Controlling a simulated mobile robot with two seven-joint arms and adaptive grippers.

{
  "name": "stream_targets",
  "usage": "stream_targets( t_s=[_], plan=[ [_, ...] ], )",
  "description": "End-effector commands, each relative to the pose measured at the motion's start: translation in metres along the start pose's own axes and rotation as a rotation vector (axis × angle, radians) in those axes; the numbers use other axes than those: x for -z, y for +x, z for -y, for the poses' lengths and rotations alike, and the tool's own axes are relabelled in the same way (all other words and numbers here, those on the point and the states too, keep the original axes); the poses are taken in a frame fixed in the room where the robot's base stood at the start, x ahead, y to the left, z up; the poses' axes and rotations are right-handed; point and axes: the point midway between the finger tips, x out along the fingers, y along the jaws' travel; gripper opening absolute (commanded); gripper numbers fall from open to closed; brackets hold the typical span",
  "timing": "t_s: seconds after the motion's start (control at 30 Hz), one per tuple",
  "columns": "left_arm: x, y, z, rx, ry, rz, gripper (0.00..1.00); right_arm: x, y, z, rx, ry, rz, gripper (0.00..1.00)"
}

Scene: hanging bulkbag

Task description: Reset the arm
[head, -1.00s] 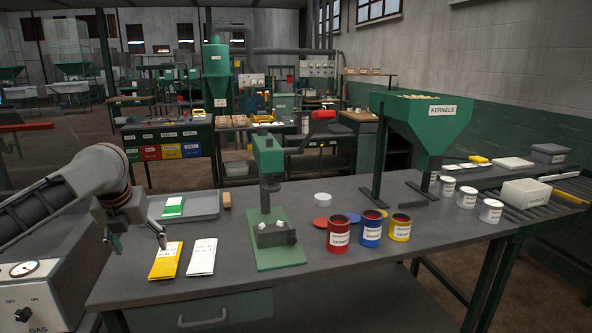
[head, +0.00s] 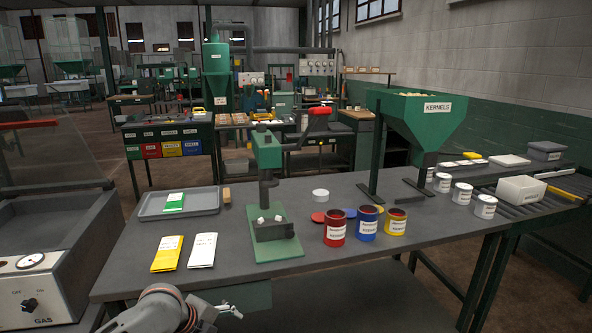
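My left arm comes in at the bottom left of the head view, and my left gripper (head: 232,310) is low in front of the table's front edge, over the drawer front. Its fingers are small and partly cut off by the arm, so I cannot tell whether they are open or shut. I see nothing held in it. My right gripper is not in view.
The grey table (head: 330,270) carries a yellow packet (head: 167,254), a white packet (head: 202,250), a grey tray (head: 180,203), a green press (head: 270,190), labelled cans (head: 336,228) and a green hopper (head: 415,110). A gas unit (head: 40,285) stands at left.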

Motion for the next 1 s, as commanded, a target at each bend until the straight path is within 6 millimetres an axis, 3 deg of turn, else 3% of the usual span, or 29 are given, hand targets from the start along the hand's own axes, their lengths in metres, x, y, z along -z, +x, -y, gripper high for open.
stream_targets(
  t_s=[0.03, 0.2, 0.43, 0.63, 0.8, 1.0],
  plan=[
    [0.02, 0.012, -0.015, 0.022, -0.083, -0.026, 0.66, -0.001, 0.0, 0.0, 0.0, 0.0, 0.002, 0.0],
    [0.065, 0.037, -0.05, 0.115, -0.388, -0.081, 0.66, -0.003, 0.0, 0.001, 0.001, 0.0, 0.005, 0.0],
    [0.107, 0.048, -0.107, 0.225, -0.809, -0.128, 0.66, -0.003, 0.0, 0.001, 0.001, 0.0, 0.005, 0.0],
    [0.125, 0.038, -0.17, 0.315, -1.161, -0.133, 0.66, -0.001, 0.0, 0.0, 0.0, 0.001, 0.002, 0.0],
    [0.133, 0.017, -0.227, 0.392, -1.419, -0.114, 0.66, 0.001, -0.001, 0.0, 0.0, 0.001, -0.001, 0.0],
    [0.135, -0.007, -0.276, 0.455, -1.595, -0.087, 0.66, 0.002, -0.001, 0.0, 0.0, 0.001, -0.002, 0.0]
  ],
)
